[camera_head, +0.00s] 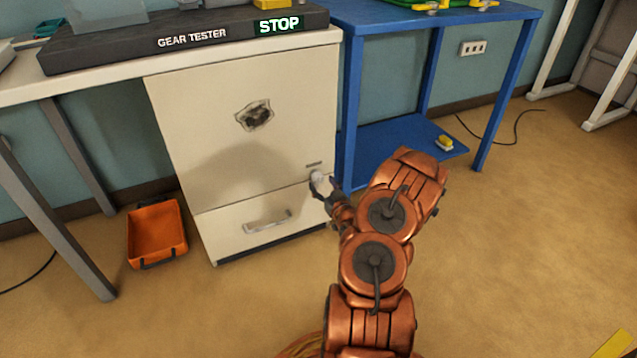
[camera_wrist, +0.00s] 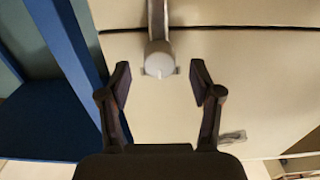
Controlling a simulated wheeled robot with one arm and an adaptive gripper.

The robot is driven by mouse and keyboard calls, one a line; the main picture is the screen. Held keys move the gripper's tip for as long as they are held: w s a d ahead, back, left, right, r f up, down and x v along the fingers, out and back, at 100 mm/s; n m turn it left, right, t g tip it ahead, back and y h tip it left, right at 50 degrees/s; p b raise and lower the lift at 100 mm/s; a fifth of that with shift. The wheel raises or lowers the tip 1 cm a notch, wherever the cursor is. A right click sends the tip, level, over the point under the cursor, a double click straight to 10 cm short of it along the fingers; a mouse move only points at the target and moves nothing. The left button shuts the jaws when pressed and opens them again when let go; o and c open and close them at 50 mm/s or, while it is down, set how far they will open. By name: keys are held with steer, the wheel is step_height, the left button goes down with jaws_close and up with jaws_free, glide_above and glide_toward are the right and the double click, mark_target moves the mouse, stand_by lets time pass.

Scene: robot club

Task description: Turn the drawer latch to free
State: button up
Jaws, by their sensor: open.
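The drawer latch (camera_head: 317,175) is a pale round knob at the right edge of the cream cabinet, just above the drawer (camera_head: 232,228). In the wrist view the latch knob (camera_wrist: 158,60) has a grey bar (camera_wrist: 157,17) running from it across the dark seam of the cabinet front. A small white mark shows on the knob's face. My gripper (camera_head: 322,186) is at the latch in the head view. In the wrist view my gripper (camera_wrist: 161,76) is open, with one finger on each side of the knob and gaps between. The drawer looks closed.
The blue table (camera_head: 349,110) stands close right of the cabinet; its leg is near my gripper. An orange bin (camera_head: 157,234) sits on the floor at left. The gear tester (camera_head: 190,38) showing STOP is on top. The floor at right is mostly clear.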

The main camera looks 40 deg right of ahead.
mark_target(320, 181)
steer(key=shift+b+x, duration=0.6)
steer(key=shift+x, duration=1.2)
steer(key=c, duration=1.1)
steer(key=shift+c, duration=0.2)
